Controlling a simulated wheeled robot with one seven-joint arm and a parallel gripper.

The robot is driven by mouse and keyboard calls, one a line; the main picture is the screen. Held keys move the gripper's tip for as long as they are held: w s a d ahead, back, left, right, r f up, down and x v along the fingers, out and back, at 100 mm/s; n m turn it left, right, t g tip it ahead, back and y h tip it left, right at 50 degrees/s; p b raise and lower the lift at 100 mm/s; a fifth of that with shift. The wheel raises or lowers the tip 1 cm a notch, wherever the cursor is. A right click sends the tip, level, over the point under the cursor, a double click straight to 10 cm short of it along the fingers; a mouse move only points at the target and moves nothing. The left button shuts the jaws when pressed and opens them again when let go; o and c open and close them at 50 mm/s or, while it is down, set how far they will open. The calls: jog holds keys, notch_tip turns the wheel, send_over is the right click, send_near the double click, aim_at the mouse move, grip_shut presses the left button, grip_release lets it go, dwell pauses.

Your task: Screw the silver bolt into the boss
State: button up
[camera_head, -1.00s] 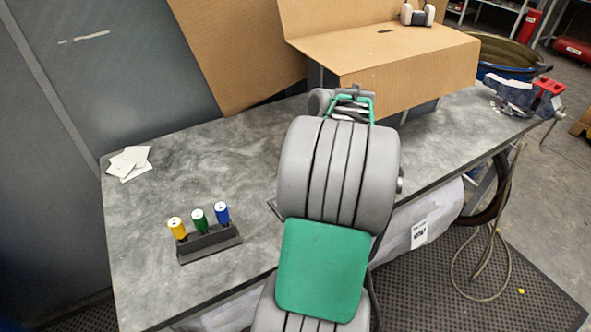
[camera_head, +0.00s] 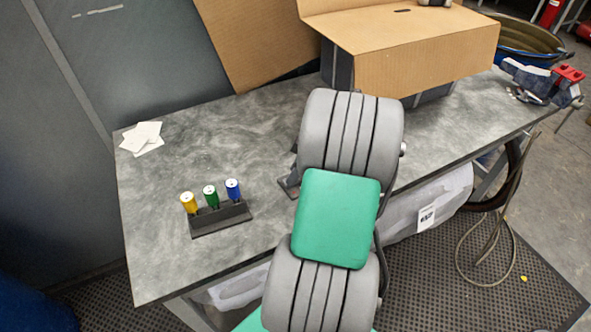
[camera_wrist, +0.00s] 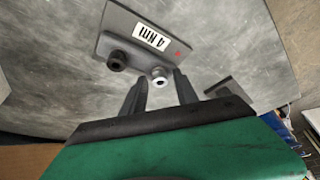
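In the wrist view a grey plate (camera_wrist: 183,52) labelled "4 Nm" lies on the bench. Contact is not visible. In the head view my arm hides the gripper and most of the plate (camera_head: 287,187).
A dark rack (camera_head: 222,217) with yellow, green and blue handles stands on the bench (camera_head: 215,130). White cards (camera_head: 142,137) lie at the back left. A cardboard box (camera_head: 425,65) stands behind my arm, and a blue vise (camera_head: 530,75) is at the right end. The bench's left middle is clear.

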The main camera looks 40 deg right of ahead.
grip_shut()
dwell(0.6)
jog(key=m+h, duration=0.1)
jog(key=m, duration=0.3)
jog(key=shift+a+t, duration=0.2)
jog(key=shift+t, duration=0.2)
jog(key=shift+d+m+h, duration=0.1)
jog(key=shift+m+h, duration=0.2)
jog(key=m, duration=0.1)
jog(key=m+h, duration=0.1)
jog(key=m, duration=0.1)
jog(key=shift+a+m+h+b, duration=0.25)
jog(key=shift+m+h+b, duration=0.05)
jog(key=shift+b, duration=0.05)
jog(key=shift+d+m, duration=0.15)
jog(key=shift+m, duration=0.35)
